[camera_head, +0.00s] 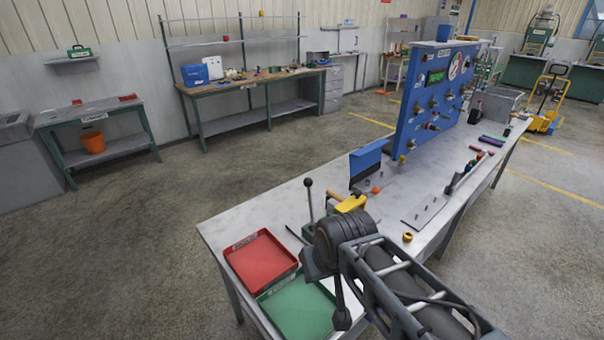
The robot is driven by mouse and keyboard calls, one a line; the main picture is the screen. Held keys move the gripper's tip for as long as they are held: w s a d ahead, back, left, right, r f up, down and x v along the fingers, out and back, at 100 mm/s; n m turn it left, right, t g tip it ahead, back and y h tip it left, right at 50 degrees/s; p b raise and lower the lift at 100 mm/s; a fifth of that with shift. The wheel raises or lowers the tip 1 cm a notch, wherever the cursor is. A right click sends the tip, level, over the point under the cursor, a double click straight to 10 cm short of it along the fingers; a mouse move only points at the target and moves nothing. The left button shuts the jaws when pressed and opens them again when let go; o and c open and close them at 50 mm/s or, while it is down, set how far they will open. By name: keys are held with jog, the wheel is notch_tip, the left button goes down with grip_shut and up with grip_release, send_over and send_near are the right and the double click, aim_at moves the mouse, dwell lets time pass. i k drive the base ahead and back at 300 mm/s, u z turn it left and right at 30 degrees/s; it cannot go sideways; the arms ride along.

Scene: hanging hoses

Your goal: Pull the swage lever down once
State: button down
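The swage lever (309,196) is a thin upright rod with a black ball knob. It stands on the near part of the workbench, and its base is partly hidden behind my dark wrist. A yellow part with an orange-brown handle sits just right of it. My arm reaches in from the lower right. My gripper (312,266) is at its dark end, in front of and below the lever and above the trays' right edge. The knob and upper rod stand clear of it. The fingers are not clearly visible, so their opening and any contact cannot be told.
A red tray (261,259) and a green tray (298,308) lie at the bench's near left. The bench's left back corner is bare.

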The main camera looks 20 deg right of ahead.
aim_at(308, 182)
jog(key=u, duration=0.55)
jog(key=k, duration=1.3)
jog(key=u, duration=1)
jog(key=i, duration=2.35)
jog(key=z, duration=0.45)
jog(key=i, duration=1.1)
jog(key=z, duration=1.75)
jog(key=i, duration=0.75)
jog(key=z, duration=0.7)
